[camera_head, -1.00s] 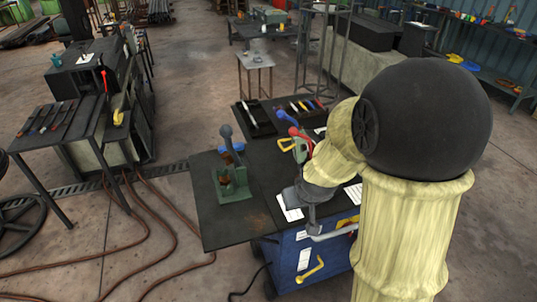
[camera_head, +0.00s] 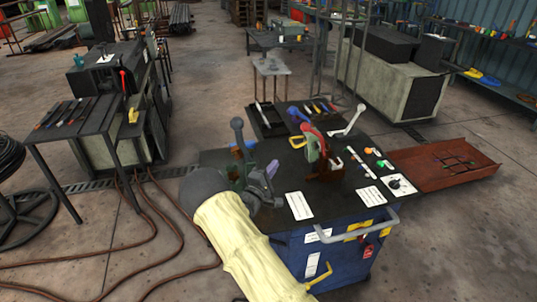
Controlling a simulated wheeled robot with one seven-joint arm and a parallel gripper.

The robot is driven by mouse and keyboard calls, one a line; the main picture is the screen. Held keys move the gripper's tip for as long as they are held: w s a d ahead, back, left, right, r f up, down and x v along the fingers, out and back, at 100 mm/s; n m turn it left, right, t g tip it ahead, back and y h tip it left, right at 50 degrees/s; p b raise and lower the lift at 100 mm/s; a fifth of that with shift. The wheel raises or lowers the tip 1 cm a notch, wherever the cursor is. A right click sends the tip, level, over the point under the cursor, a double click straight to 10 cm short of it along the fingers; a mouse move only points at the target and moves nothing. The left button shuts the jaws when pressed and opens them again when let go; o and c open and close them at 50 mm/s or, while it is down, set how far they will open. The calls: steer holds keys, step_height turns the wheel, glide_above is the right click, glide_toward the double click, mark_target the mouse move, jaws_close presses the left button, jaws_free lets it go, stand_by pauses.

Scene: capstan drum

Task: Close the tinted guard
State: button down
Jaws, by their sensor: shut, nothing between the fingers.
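My gripper (camera_head: 266,185) is at the front left of the dark bench top, its grey links in front of a small green stand. I see no opening between its fingers and nothing held. The green stand (camera_head: 240,172) has a tall dark lever (camera_head: 238,130) and a blue part (camera_head: 240,148); my arm and gripper hide most of it. A second device (camera_head: 313,150) to its right has a green body, a red curved part (camera_head: 318,137) and a brown base. I cannot make out which part is the tinted guard, or whether it is open.
The bench top (camera_head: 335,196) holds white sheets, a pale lever (camera_head: 348,122), small coloured parts and a black tool tray (camera_head: 268,122). A blue cabinet (camera_head: 290,256) with a grey handrail is below. A rusty tray (camera_head: 450,165) is at the right. Floor at left carries hoses.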

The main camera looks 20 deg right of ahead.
steer(key=shift+s+a+n+h, duration=0.15)
steer(key=shift+a+n+h, duration=0.25)
steer(key=shift+a+h, duration=0.1)
steer(key=shift+d, duration=0.15)
